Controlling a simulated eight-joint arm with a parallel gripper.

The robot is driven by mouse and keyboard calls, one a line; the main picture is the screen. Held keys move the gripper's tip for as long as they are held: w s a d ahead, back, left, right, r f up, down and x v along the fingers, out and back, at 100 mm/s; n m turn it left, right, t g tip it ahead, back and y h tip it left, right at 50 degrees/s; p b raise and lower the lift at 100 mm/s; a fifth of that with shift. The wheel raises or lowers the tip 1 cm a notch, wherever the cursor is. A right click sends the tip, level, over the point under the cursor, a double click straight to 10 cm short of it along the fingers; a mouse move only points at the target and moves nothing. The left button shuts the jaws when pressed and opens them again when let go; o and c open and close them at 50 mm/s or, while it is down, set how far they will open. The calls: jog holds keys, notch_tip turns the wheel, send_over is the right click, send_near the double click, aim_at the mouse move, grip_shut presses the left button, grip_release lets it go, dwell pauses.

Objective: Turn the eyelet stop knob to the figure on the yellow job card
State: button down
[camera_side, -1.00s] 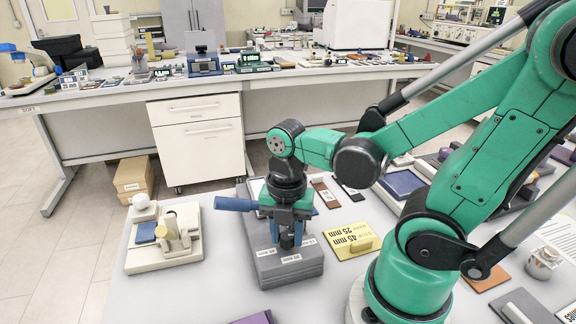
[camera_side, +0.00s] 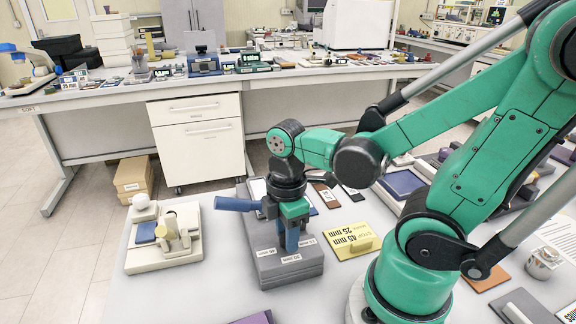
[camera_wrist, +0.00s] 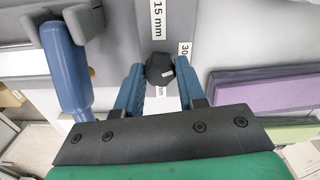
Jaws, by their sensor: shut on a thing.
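The grey eyelet fixture (camera_side: 262,262) stands on the near table with white "mm" labels on its top. In the wrist view its black faceted knob (camera_wrist: 158,67) shows a small light mark, with a "15 mm" label (camera_wrist: 157,18) above it and a partly hidden "30" label (camera_wrist: 184,50) to its right. My gripper (camera_side: 291,243) points down over the fixture, its blue fingers shut on the knob from both sides. In the side view the fingers hide the knob.
A blue handle (camera_side: 236,204) sticks out left at the fixture, close to my gripper. A cream device (camera_side: 164,240) with a white ball stands further left. A purple block (camera_side: 255,317) lies at the front edge. The white tabletop between them is clear.

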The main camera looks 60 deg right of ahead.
jog(key=m, duration=0.5)
jog(key=shift+m, duration=0.3)
jog(key=m, duration=0.5)
jog(key=shift+m, duration=0.3)
jog(key=m, duration=1)
jog(key=shift+m, duration=0.4)
jog(key=c, duration=0.5)
grip_release()
